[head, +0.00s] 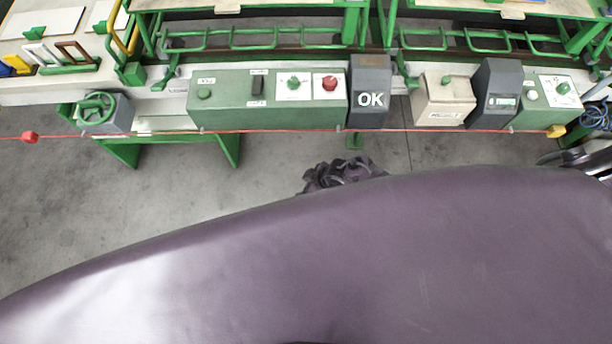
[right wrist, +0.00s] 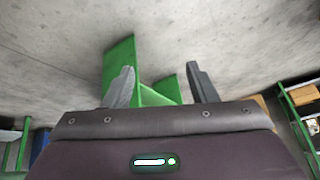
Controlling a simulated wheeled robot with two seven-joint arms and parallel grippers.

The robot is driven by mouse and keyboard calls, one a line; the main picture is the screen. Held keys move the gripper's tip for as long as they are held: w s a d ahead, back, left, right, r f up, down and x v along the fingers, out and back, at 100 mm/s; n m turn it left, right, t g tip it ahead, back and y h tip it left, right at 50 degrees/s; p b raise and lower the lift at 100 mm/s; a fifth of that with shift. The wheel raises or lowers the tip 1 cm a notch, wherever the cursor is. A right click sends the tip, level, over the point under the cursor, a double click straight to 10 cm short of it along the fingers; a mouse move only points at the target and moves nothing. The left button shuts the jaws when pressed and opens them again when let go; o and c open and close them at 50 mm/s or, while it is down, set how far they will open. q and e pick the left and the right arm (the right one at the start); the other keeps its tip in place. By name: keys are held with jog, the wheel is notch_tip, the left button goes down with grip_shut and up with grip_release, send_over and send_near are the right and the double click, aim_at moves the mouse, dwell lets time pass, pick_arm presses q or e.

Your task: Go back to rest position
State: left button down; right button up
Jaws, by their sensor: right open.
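My right gripper (head: 582,158) is at the right edge of the head view, partly cut off by the frame and by my purple body. In the right wrist view my right gripper (right wrist: 160,70) has its two grey fingers well apart, with nothing between them. A green metal frame (right wrist: 118,62) stands on the concrete floor beyond the fingers. My left gripper is not in the head view. I see no buffing brush in either view.
A workbench runs across the back with a green control box (head: 235,105), a dark grey OK panel (head: 370,92) and a cream box (head: 443,100). A red cord (head: 270,131) runs along its front. Bare concrete floor (head: 190,195) lies between the bench and me.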

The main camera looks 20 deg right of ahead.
dwell(0.4)
jog(key=s+d+f+m+h, duration=0.1)
jog(key=s+d+f, duration=0.3)
jog(key=s, duration=0.5)
jog(key=s+d+f+m+g+h, duration=0.1)
jog(key=s+d+f+m+h, duration=0.1)
jog(key=s, duration=0.8)
jog(key=s+d+f+m+g+h, duration=0.1)
jog(key=s+d+f+m+h, duration=0.1)
jog(key=s+d+f, duration=0.4)
jog(key=s+m, duration=0.1)
jog(key=s, duration=0.2)
jog(key=shift+s+d+f+m+b, duration=0.2)
jog(key=shift+d+f+m+b, duration=0.15)
jog(key=shift+f+m, duration=0.05)
